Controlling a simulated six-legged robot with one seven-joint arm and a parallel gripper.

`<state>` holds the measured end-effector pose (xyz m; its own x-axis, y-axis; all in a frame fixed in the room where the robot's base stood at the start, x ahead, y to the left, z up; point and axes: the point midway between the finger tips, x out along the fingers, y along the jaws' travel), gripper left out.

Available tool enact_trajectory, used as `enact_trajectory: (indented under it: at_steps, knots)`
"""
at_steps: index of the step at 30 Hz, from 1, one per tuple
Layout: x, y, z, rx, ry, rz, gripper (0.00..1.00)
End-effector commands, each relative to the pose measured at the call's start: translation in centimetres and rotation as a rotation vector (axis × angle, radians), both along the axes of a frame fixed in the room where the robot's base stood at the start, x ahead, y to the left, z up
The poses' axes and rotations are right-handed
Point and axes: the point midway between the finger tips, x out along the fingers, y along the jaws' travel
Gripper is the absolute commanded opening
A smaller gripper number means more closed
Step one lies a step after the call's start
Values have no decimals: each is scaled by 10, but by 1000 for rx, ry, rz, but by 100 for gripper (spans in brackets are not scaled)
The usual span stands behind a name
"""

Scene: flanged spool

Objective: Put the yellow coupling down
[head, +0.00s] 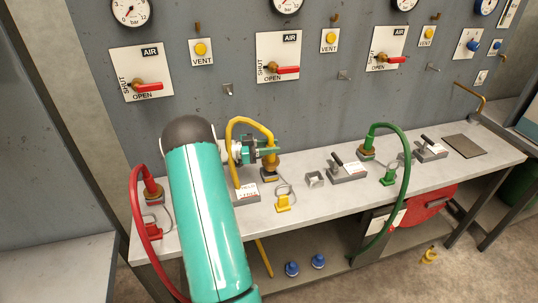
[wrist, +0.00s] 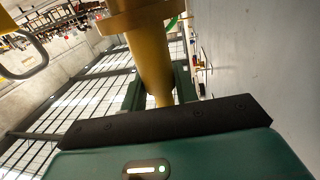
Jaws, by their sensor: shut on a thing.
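The yellow coupling (head: 269,161) is upright at the bench's left-middle, with its yellow hose looping up and left over my gripper. My gripper (head: 264,150) is shut around it from the left. In the wrist view the coupling (wrist: 150,50) is a thick yellow-brown cylinder between my green fingers (wrist: 160,90). A dark-and-brass base shows right under the coupling in the head view. I cannot tell whether the coupling touches it. My teal arm hides part of the bench to the left.
On the grey bench (head: 325,205), a red-hose coupling (head: 153,191) stands left and a green-hose coupling (head: 367,153) right. A yellow cap (head: 283,203) with a wire loop lies in front of the yellow coupling. A labelled block (head: 245,195) and a lever clamp (head: 347,169) flank it. The panel stands behind.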

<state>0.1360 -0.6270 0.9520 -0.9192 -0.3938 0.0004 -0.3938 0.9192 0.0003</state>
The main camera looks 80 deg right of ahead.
Motion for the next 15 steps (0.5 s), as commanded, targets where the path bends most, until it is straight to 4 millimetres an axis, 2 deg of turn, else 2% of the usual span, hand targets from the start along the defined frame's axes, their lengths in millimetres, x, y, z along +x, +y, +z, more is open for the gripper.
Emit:
enact_trajectory:
  at_steps: [5,12,15]
  knots:
    - [6,-6,-9,-2,1,-1,0]
    - [7,-7,-39,-1,2,-2,0]
    - [7,-7,-40,-4,1,-1,0]
